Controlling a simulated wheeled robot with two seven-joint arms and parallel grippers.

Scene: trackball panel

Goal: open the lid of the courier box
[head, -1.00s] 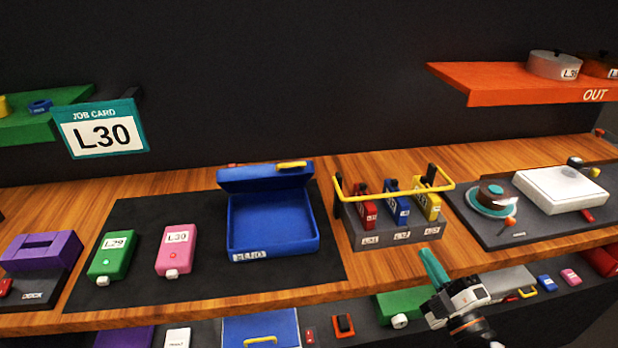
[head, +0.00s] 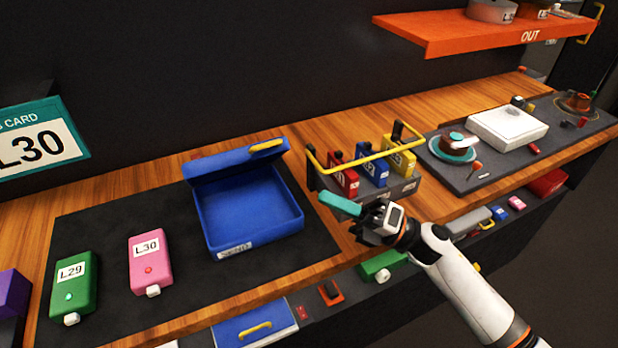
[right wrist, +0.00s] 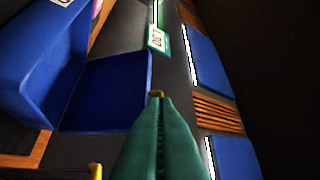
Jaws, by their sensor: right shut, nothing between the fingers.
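The blue courier box (head: 255,218), with a SEND label on its front, stands on a dark mat. Its lid (head: 225,166) is raised at the back, leaning over the rear of the box, with a yellow handle (head: 267,146) on its edge. The inside looks empty. My right gripper (head: 328,200), with teal fingers, is shut and empty, just right of the box and in front of the rack, touching neither as far as I can tell. Its fingers (right wrist: 158,110) fill the lower middle of the right wrist view, with blue surfaces to their left. My left gripper is out of view.
A rack with a yellow rail (head: 365,160) and several coloured tagged blocks stands close behind the right gripper. A pink L30 device (head: 148,262) and green L29 device (head: 72,290) lie left of the box. An orange shelf (head: 440,36) hangs at the upper right.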

